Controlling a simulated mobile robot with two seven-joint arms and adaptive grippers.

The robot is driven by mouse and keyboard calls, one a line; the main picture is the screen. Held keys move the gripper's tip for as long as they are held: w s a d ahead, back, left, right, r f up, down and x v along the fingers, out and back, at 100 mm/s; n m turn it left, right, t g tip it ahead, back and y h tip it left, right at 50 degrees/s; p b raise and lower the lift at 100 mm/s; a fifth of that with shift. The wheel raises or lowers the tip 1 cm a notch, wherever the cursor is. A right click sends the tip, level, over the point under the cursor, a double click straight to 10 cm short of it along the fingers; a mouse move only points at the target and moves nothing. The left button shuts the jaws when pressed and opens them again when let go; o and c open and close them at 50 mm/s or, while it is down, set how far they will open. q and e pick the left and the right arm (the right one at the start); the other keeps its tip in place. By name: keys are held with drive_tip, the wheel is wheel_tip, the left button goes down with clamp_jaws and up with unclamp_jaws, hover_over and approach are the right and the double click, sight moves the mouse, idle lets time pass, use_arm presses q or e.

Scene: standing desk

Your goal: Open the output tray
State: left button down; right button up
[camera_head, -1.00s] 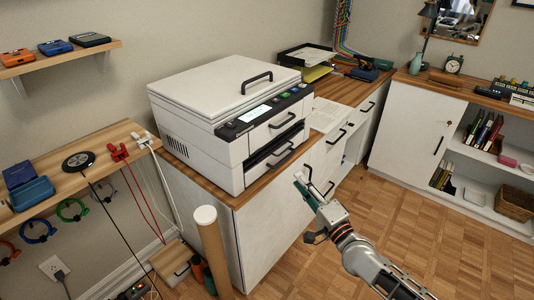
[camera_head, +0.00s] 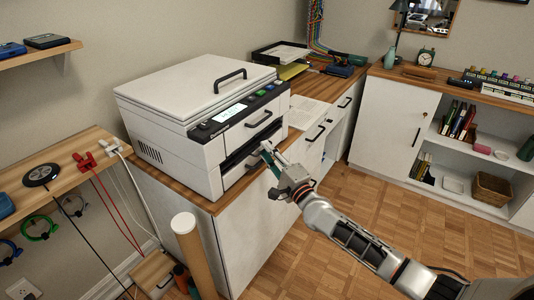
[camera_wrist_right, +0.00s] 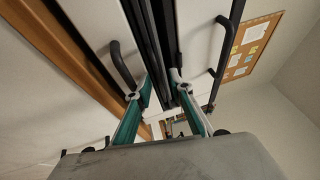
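The white printer (camera_head: 190,90) stands on the wooden-topped cabinet, with its output tray (camera_head: 234,174) low on the front, below a dark slot. The tray looks shut. My right gripper (camera_head: 265,150) is at the printer's front, by the slot and the tray's handle, and hides part of that handle. In the right wrist view, the green fingers of my right gripper (camera_wrist_right: 162,86) are apart with nothing between them. One finger is close beside the end of the lower dark handle (camera_wrist_right: 122,65); I cannot tell whether they touch. My left gripper is not in view.
An upper drawer handle (camera_head: 259,120) sits just above the slot; it also shows in the right wrist view (camera_wrist_right: 228,40). A brown cardboard tube (camera_head: 194,250) stands in front of the cabinet. The floor at right is clear.

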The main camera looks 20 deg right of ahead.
clamp_jaws()
drive_tip(key=s+d+p, duration=0.2)
drive_tip(key=s+d, duration=1)
drive_tip(key=s, duration=0.3)
drive_tip(key=shift+s+d, duration=0.15)
drive_tip(key=shift+s, duration=0.2)
unclamp_jaws()
drive_tip(key=v, duration=1.2)
